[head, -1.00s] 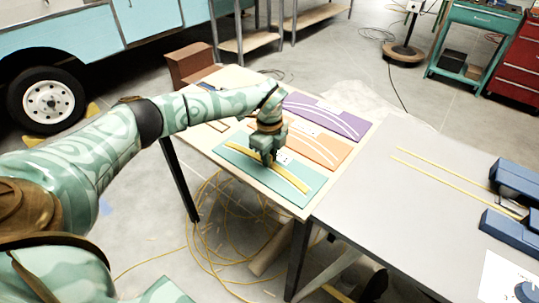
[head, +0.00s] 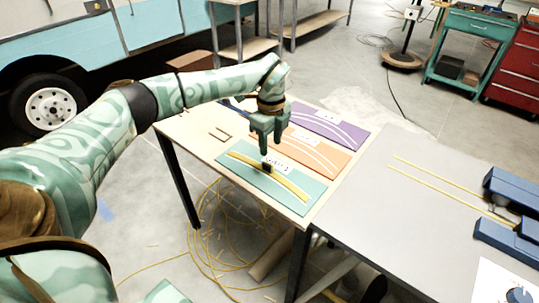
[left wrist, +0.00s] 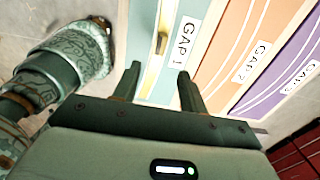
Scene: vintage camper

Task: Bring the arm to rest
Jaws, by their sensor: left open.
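My left gripper (head: 267,140) is open and empty above the table, over the teal mat's back edge. In the left wrist view its two fingers (left wrist: 159,72) stand apart with nothing between them. Below it the teal mat (head: 312,187) carries a curved yellow strip (head: 292,187), with a small dark piece (head: 267,168) at about its middle. The mat's label reads GAP 1 (left wrist: 177,50) in the left wrist view. My right gripper is not in view.
An orange mat (head: 335,158) and a purple mat (head: 345,130) lie behind the teal one on the wooden table (head: 180,128). A grey table (head: 400,210) adjoins at right, with thin yellow strips (head: 440,183) and blue devices (head: 510,188). Yellow cable lies on the floor.

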